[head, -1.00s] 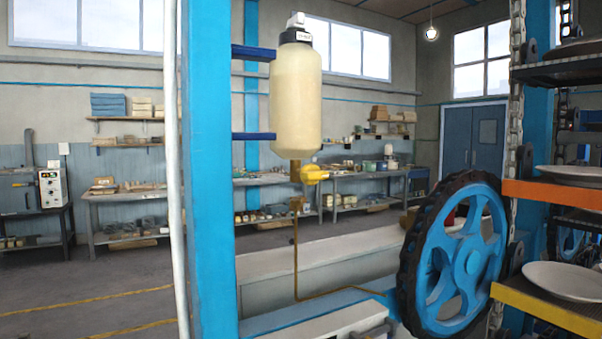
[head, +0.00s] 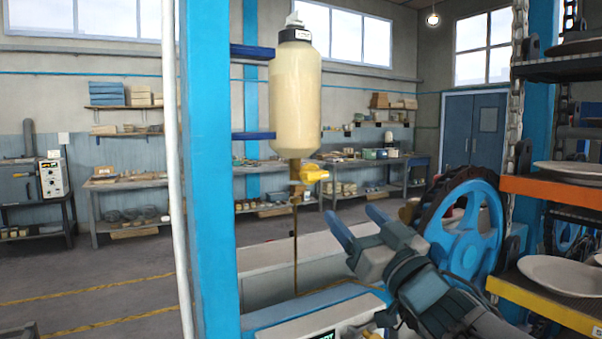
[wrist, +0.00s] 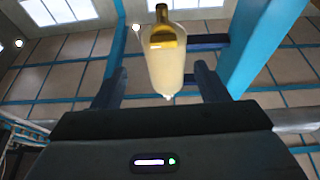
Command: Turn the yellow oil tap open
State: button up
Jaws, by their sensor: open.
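The yellow oil tap (head: 314,173) sits on the brass pipe just under the cream oil bottle (head: 296,100), its handle sticking out to the right. My gripper (head: 358,221) is below and to the right of the tap in the head view, apart from it, with its fingers open and pointing up. In the wrist view, the yellow tap (wrist: 163,37) shows in front of the bottle (wrist: 166,72), between and beyond the open fingers of my gripper (wrist: 160,90). Nothing is between the fingers.
A blue post (head: 210,170) stands left of the bottle, with blue brackets (head: 252,136) reaching towards it. A large blue wheel (head: 466,232) with a dark toothed rim is behind my arm. Plate racks (head: 550,305) stand at the right. A thin pipe runs down below the tap.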

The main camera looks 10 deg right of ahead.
aim_at(318, 177)
jog(key=shift+y, duration=0.3)
jog(key=p+x, duration=0.1)
jog(key=x, duration=0.3)
jog(key=p+x, duration=0.1)
jog(key=x, duration=0.4)
jog(key=p+x, duration=0.2)
jog(key=x, duration=0.3)
jog(key=shift+s+r, duration=0.2)
jog(key=shift+r, duration=0.05)
jog(key=shift+c, duration=0.4)
jog(key=c, duration=0.9)
